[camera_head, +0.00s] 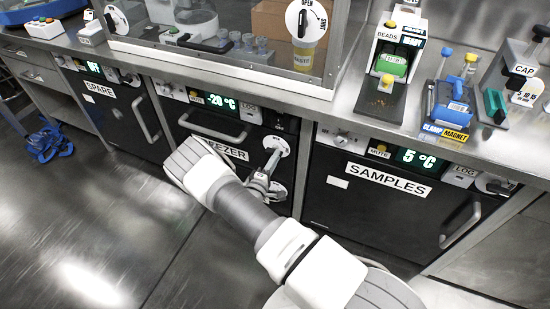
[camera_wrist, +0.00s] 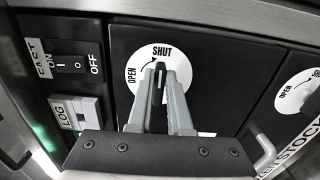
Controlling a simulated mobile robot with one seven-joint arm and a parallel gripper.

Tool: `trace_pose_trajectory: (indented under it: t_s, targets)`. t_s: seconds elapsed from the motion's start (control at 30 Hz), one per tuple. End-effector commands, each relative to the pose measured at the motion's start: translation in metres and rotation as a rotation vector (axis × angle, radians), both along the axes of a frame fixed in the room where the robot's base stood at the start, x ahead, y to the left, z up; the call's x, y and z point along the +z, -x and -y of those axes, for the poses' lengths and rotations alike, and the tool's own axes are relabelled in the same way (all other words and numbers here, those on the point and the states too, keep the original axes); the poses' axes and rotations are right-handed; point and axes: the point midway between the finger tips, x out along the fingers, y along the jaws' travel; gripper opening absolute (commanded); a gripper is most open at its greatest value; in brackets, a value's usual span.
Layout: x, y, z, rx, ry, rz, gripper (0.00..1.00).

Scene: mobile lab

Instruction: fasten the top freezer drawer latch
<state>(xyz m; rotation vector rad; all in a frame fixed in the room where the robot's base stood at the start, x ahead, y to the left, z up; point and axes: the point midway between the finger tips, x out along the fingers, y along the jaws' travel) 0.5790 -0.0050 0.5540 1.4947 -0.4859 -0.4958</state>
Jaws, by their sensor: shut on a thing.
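The freezer (camera_head: 215,135) is a dark front under the bench with a "-20 °C" display. Its upper latch disc (camera_head: 277,145) is white, and in the wrist view the disc (camera_wrist: 184,66) reads OPEN at left and SHUT at top. My gripper (camera_head: 270,163) is at this upper disc. In the wrist view my gripper (camera_wrist: 160,75) has both fingertips closed around the dark latch handle (camera_wrist: 160,84), which appears to point toward SHUT. The fingers hide much of the handle, so its exact angle is hard to tell.
A second latch disc (camera_head: 277,191) sits below; it also shows at the right in the wrist view (camera_wrist: 297,92). The LOG button (camera_wrist: 75,112) and a switch (camera_wrist: 78,66) are beside the upper disc. The SAMPLES unit (camera_head: 400,205) stands to the right and the SPARE unit (camera_head: 115,115) to the left.

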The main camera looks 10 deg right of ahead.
Motion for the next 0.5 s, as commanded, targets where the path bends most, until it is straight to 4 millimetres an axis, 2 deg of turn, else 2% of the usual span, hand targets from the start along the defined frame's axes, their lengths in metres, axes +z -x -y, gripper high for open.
trace_pose_trajectory:
  t_s: [0.5]
  targets:
    - [-0.0010, -0.0004, -0.0014, 0.003, -0.031, 0.021, 0.00]
